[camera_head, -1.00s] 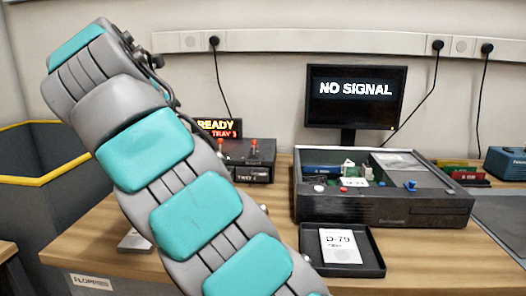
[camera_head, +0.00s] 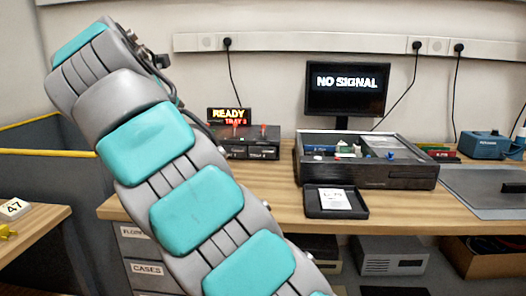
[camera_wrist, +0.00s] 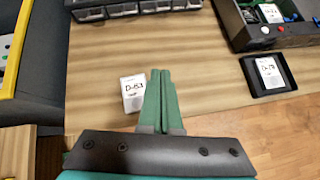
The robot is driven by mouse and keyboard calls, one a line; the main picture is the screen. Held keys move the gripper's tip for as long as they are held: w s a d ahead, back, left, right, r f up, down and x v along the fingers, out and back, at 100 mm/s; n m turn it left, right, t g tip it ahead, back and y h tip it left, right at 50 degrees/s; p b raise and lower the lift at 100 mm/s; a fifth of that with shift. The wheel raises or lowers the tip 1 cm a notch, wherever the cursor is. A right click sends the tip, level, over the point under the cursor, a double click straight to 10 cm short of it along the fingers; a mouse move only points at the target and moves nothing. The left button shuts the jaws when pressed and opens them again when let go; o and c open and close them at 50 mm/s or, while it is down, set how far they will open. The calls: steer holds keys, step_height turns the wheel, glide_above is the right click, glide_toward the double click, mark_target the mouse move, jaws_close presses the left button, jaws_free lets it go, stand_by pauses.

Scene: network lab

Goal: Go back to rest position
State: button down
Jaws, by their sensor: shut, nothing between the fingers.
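My gripper (camera_wrist: 160,102) shows in the wrist view with its two green fingers together and nothing between them. It is above the wooden bench (camera_wrist: 205,75), pointing across it. My grey and teal arm (camera_head: 195,205) rises across the left of the head view and bends over at the top left. The gripper itself cannot be made out in the head view. A small white labelled box (camera_wrist: 133,92) is just left of the fingers in the wrist view. I cannot tell whether they touch.
A black open-topped unit (camera_head: 370,176) stands on the bench, with a black tray (camera_head: 312,207) holding a white card in front. A monitor (camera_head: 347,88) reads NO SIGNAL. A READY sign (camera_head: 229,115) stands behind a dark box. A grey partition (camera_head: 60,190) and a second table (camera_head: 30,228) are at the left.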

steer(key=s+d+f+m+g+h, duration=0.1)
steer(key=d+f+m+g, duration=0.1)
steer(key=d+m, duration=0.5)
steer(key=s+d+f+m+g+h, duration=0.1)
steer(key=d+f+m, duration=0.2)
steer(key=d, duration=0.8)
steer(key=s+d+f+m+g, duration=0.3)
steer(key=s+d+f+m, duration=0.45)
steer(key=d, duration=0.35)
steer(key=s+d+f+m+g+y, duration=0.1)
steer(key=s+f+m, duration=0.4)
steer(key=s, duration=0.5)
steer(key=s+d+f+m+g+y, duration=0.1)
steer(key=s+f+m+g+y, duration=0.1)
steer(key=s+f+m, duration=0.3)
steer(key=s+d+f+m+g+y, duration=0.1)
steer(key=s+f+m, duration=0.4)
steer(key=s+f, duration=0.6)
steer(key=s+g, duration=0.1)
steer(key=s, duration=0.3)
steer(key=shift+s+d+f+y, duration=0.25)
steer(key=shift+d+y, duration=0.05)
